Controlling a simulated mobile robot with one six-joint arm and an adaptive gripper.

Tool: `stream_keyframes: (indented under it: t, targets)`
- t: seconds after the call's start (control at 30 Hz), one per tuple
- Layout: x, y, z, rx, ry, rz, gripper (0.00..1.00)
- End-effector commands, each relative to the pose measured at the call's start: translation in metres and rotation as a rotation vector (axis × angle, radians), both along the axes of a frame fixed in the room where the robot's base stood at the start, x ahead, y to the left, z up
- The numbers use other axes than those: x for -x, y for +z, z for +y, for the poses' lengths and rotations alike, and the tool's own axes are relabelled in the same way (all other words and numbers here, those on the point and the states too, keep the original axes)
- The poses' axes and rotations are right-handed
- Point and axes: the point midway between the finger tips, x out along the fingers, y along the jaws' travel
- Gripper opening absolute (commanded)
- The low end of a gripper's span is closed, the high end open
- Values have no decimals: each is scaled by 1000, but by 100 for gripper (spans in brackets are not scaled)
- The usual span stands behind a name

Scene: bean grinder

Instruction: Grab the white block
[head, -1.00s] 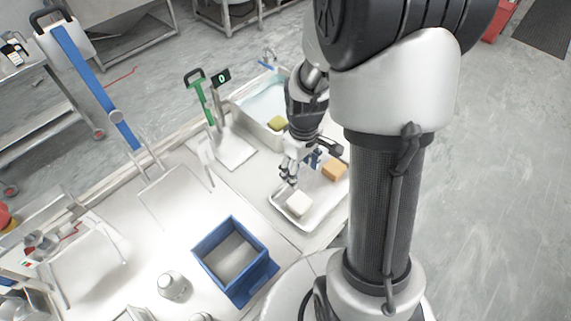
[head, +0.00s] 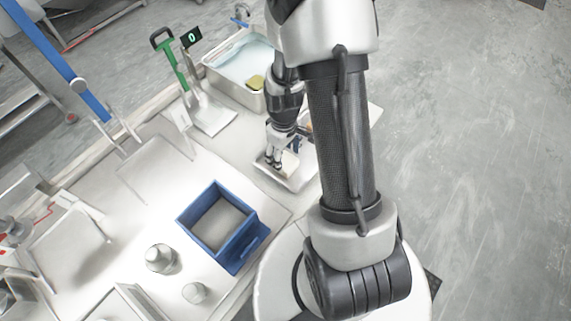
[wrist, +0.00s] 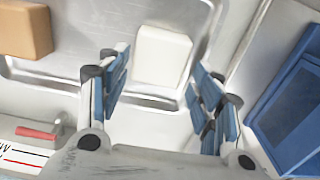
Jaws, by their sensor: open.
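The white block (wrist: 161,56) lies in a shallow metal tray (wrist: 62,69), near the tray's edge, in the wrist view. My gripper (wrist: 159,84) is open, with its blue-padded fingers apart on the left and right of the block's near end. I cannot tell how high the fingertips are above the tray. In the head view my gripper (head: 281,160) is over the tray (head: 297,182), and the block is mostly hidden by it and the arm.
An orange-brown block (wrist: 24,30) lies in the same tray to the left. A blue box (head: 187,217) stands left of the tray. A water basin (head: 222,75) holding a yellow-green block (head: 256,82) is behind.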

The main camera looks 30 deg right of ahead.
Motion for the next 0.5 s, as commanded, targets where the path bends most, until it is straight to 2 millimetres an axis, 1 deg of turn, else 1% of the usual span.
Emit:
stream_keyframes:
  t: [0.03, 0.2, 0.3, 0.47, 0.5]
  targets:
    - [1, -12, 0, -1, 0, 3, 59]
    - [1, -37, -1, 0, 0, 2, 59]
    - [1, -42, -1, -1, 0, 1, 59]
    - [0, -40, -1, 0, 0, 1, 59]
    - [0, -40, -1, 0, 0, 0, 57]
